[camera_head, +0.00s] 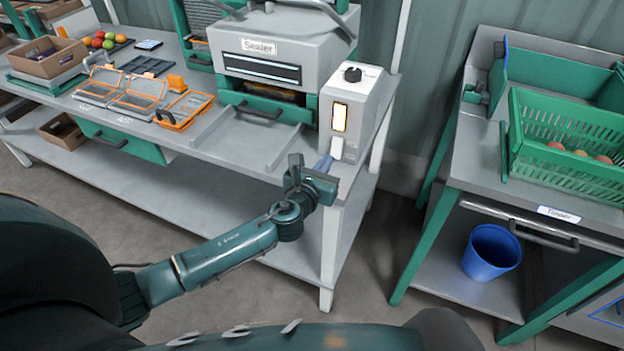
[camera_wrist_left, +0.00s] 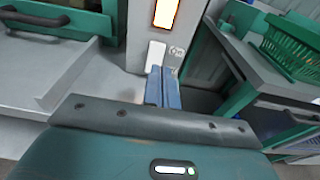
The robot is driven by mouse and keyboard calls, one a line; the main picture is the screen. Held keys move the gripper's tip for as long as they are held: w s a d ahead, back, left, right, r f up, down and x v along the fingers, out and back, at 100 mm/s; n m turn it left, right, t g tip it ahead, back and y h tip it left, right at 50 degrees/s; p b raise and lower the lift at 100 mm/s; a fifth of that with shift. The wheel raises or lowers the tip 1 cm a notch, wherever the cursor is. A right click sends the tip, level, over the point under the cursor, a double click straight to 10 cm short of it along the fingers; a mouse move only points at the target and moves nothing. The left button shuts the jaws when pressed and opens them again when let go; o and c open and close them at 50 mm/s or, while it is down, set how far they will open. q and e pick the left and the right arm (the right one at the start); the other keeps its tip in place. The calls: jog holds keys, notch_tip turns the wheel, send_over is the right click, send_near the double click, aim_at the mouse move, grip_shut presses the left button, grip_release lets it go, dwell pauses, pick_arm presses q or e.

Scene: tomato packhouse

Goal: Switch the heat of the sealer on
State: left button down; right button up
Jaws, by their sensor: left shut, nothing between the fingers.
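The sealer (camera_head: 282,47) stands at the right end of the long bench, with a grey control box (camera_head: 372,98) on its right side. The box has a black knob on top, a lit yellow-white panel (camera_head: 340,117) with an orange edge on its front, and a white rocker-like switch (camera_head: 337,148) below. The panel and the white switch (camera_wrist_left: 155,57) also show in the left wrist view. My left gripper (camera_head: 324,166) is shut and empty, its blue fingertips (camera_wrist_left: 164,75) just below and beside the white switch; whether they touch it I cannot tell. My right gripper is not in view.
Open clear boxes (camera_head: 138,95), an orange-framed tray (camera_head: 185,110) and a brown carton (camera_head: 48,58) lie left on the bench. A second table with a green crate (camera_head: 570,165) and a blue bin (camera_head: 491,252) stands right, across a floor gap.

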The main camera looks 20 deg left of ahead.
pick_arm(q)
jog(key=s+r, duration=0.4)
jog(key=s, duration=0.3)
jog(key=shift+a+p, duration=0.25)
jog(key=shift+p, duration=0.15)
jog(key=shift+s, duration=0.15)
jog(key=shift+f, duration=0.1)
